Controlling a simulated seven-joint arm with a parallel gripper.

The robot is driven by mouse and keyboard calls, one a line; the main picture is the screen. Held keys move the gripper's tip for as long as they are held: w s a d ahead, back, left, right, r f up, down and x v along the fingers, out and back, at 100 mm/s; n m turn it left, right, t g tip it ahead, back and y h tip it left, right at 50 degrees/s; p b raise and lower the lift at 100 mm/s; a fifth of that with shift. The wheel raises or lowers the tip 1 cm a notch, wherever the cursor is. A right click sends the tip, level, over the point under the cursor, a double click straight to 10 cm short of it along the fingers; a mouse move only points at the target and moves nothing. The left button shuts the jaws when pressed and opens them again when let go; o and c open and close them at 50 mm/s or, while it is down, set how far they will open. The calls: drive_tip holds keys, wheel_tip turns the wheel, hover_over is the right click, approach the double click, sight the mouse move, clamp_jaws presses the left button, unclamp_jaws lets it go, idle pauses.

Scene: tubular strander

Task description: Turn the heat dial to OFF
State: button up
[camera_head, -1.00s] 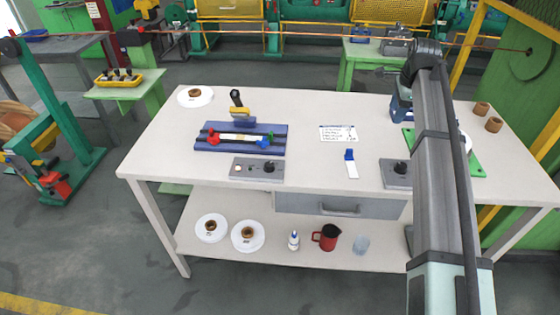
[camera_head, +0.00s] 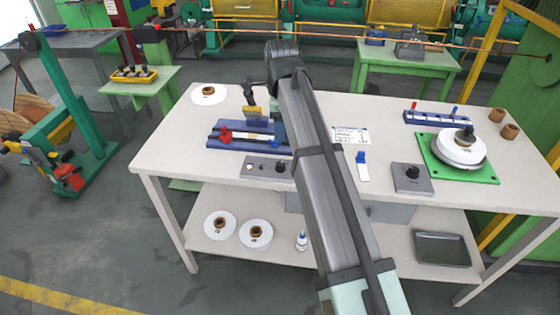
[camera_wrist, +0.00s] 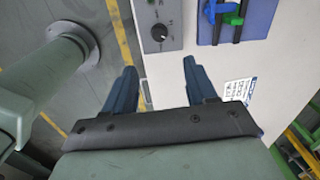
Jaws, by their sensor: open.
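A grey control box with a black dial (camera_head: 281,168) and a small pale round spot sits at the table's front edge, before the blue clamp fixture (camera_head: 222,142). In the wrist view the dial (camera_wrist: 159,32) shows near the top centre, with small marks around it too fine to read. My gripper (camera_wrist: 160,76) is open and empty, its two dark blue fingers apart. The dial lies beyond the fingertips in that view, between their lines and not touched. In the head view my arm hides the fingers.
A second grey box with a black knob (camera_head: 412,173) stands to the right, near the green plate (camera_head: 486,171) with its round turntable. A printed card (camera_head: 351,136) and a blue-and-white piece (camera_head: 362,166) lie between. A black-handled tool (camera_head: 250,97) stands behind the fixture.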

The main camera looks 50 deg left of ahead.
sight(280, 164)
drive_tip(key=f, duration=1.3)
drive_tip(key=shift+a+f, duration=0.25)
drive_tip(key=shift+f, duration=0.1)
clamp_jaws()
